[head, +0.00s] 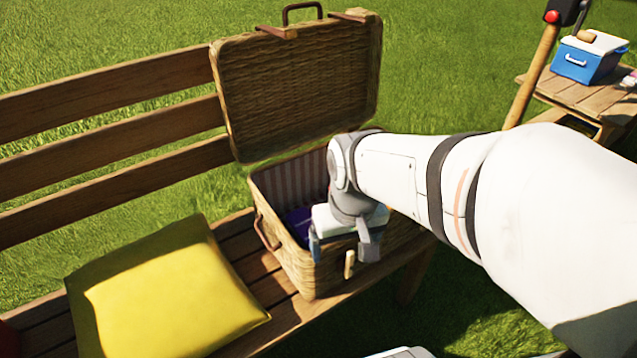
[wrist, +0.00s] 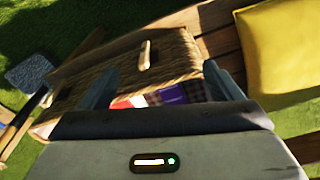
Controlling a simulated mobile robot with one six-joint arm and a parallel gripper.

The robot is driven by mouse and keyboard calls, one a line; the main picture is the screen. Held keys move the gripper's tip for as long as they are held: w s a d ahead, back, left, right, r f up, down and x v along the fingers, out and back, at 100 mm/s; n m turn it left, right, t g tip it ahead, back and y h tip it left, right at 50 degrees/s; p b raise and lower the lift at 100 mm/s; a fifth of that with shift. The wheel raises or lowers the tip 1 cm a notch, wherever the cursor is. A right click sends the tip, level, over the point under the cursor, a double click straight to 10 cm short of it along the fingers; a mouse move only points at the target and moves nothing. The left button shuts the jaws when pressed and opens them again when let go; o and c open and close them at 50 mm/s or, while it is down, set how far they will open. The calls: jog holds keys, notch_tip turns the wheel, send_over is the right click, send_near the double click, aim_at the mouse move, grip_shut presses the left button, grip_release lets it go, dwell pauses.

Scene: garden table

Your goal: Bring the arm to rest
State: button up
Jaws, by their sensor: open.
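My arm reaches in from the right in the head view. My gripper (head: 340,249) is over the front edge of an open wicker picnic basket (head: 310,272), pointing down. In the wrist view my gripper (wrist: 158,82) shows two fingers spread apart with nothing held between them. The basket also shows in the wrist view (wrist: 110,72). Inside it lie a purple-blue item (head: 298,222), a red item (wrist: 130,101) and a dark checked cloth (wrist: 195,91). My wrist hides part of the basket's inside.
The basket's raised lid (head: 300,85) stands behind it. The basket sits on a wooden bench (head: 110,190) beside a yellow cushion (head: 165,295). A small wooden table (head: 560,92) at the top right holds a blue cooler (head: 586,62). Grass lies around the bench.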

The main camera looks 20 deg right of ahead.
notch_tip(320, 180, up, 33)
jog(key=t+p, duration=0.1)
jog(key=p, duration=2.9)
jog(key=shift+s, duration=0.45)
jog(key=shift+f, duration=0.1)
jog(key=shift+c, duration=0.2)
